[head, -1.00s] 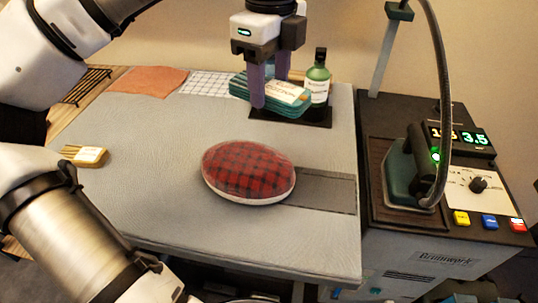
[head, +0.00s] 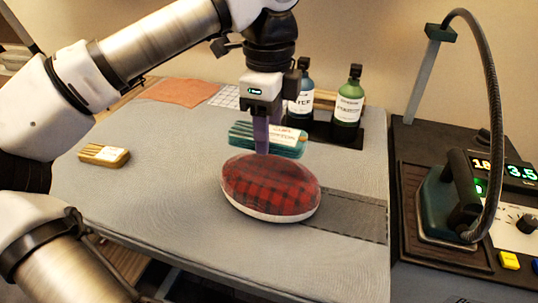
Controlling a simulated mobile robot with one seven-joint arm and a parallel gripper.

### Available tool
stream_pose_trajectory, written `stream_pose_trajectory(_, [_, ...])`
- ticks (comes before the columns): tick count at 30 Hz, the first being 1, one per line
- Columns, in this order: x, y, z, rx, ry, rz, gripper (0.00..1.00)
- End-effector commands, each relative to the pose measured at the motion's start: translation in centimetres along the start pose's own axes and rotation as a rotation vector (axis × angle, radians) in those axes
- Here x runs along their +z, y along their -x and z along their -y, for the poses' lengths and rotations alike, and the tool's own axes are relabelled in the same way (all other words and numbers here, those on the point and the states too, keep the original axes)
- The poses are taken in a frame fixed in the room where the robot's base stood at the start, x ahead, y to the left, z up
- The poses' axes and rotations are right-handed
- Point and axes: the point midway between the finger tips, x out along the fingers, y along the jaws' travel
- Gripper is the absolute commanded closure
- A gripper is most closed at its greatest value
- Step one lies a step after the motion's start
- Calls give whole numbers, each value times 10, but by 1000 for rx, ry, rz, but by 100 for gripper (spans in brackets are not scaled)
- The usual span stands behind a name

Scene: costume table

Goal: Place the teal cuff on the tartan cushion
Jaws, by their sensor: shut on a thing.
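The teal cuff (head: 242,134) is a flat, layered teal piece with a white label on its upper side. My gripper (head: 263,145) points down and is shut on the cuff, with a finger in front of it. The tartan cushion (head: 270,188) is an oval red and black checked pad with a pale rim, lying on the grey table. The cuff shows just behind the cushion's far edge in the picture. I cannot tell the cuff's exact height; the cushion's top looks bare.
A dark stand with a blue bottle (head: 304,92) and a green bottle (head: 347,108) is behind the cuff. A wooden brush (head: 104,155) lies at the left. A control unit with an iron (head: 445,205) and hose stands at the right. The table's (head: 150,200) left middle is clear.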

Motion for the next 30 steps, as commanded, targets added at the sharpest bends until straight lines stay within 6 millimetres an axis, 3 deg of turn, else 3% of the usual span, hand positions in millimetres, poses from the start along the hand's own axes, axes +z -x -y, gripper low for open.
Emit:
stream_pose_trajectory(8, [0, -23, 0, 0, 0, 0, 70])
stream_pose_trajectory(15, [0, -57, 0, 2, -1, -1, 70])
stream_pose_trajectory(27, [0, -65, 0, -1, 1, 1, 70])
stream_pose_trajectory(28, [0, -64, 0, -1, 0, 1, 47])
stream_pose_trajectory(30, [0, -63, 0, -1, 0, 1, 38])
